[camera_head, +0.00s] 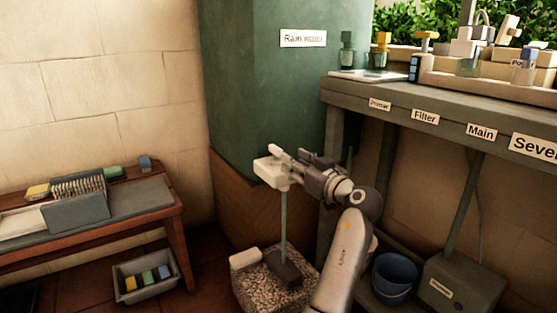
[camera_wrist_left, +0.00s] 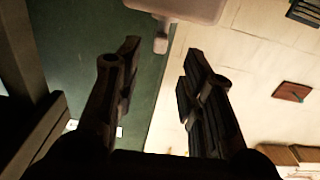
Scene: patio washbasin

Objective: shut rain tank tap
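The green rain tank (camera_head: 265,90) stands against the wall with a "Rain water" label (camera_head: 303,39). A pale, blocky tap (camera_head: 269,176) is low on its front, partly hidden by my gripper. A thin greenish column, apparently running water (camera_head: 283,222), drops from it to a dark grate (camera_head: 285,267). My left gripper (camera_head: 299,158) is right beside the tap. In the left wrist view the fingers (camera_wrist_left: 155,68) are apart with nothing between them. The pale tap (camera_wrist_left: 185,8) is beyond the fingertips, with a short stub (camera_wrist_left: 161,42) pointing towards the gap. My right gripper is out of view.
The counter (camera_head: 440,118) and its legs stand close to my arm on the right. Below are a blue bucket (camera_head: 394,274) and a dark box (camera_head: 455,290). A bench (camera_head: 150,200) and a grey bin (camera_head: 128,284) are at left. The gravel block (camera_head: 262,286) lies below the tap.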

